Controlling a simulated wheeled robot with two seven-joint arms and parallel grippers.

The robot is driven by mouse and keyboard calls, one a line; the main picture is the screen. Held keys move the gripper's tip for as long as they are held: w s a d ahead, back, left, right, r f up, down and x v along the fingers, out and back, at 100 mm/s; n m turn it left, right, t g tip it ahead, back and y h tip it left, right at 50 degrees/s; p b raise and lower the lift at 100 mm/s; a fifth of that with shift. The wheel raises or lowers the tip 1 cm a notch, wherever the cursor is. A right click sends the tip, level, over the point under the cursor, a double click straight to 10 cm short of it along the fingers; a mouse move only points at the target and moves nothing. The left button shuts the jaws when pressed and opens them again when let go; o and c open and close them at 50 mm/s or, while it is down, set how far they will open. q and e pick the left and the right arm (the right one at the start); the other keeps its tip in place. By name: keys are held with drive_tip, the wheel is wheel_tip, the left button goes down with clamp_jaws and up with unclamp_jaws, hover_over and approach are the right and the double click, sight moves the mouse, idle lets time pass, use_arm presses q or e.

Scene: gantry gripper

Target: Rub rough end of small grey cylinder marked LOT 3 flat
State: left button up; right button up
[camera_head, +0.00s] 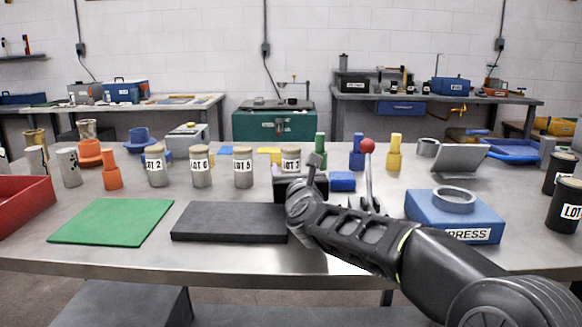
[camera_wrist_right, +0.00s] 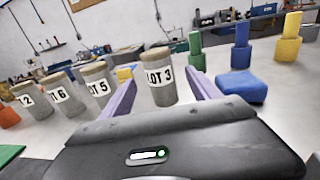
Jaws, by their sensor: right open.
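The small grey cylinder marked LOT 3 (camera_head: 290,163) stands upright on the steel table, just beyond my right gripper (camera_head: 314,172). Its top end is brownish and looks rough. In the right wrist view the LOT 3 cylinder (camera_wrist_right: 161,84) shows between and beyond the two fingers of my right gripper (camera_wrist_right: 160,88), which are spread open and hold nothing. Whether the fingertips reach alongside it is hard to tell. A flat dark grey block (camera_head: 232,222) lies at the front of the table, left of my right arm. My left gripper is not in view.
Similar cylinders marked LOT 5 (camera_head: 243,168), LOT 6 (camera_head: 201,167) and LOT 2 (camera_head: 156,167) stand in a row to the left. A blue block (camera_head: 342,181) and a red-knobbed lever (camera_head: 367,147) are close right. A green mat (camera_head: 112,221) and a blue press (camera_head: 425,212) flank the front.

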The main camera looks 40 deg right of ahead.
sight(292, 164)
drive_tip(key=x, duration=0.3)
drive_tip(key=shift+w+d, duration=0.15)
drive_tip(key=shift+w, duration=0.2)
drive_tip(key=shift+c, duration=0.3)
clamp_jaws()
idle(0.6)
drive_tip(key=shift+r, duration=0.1)
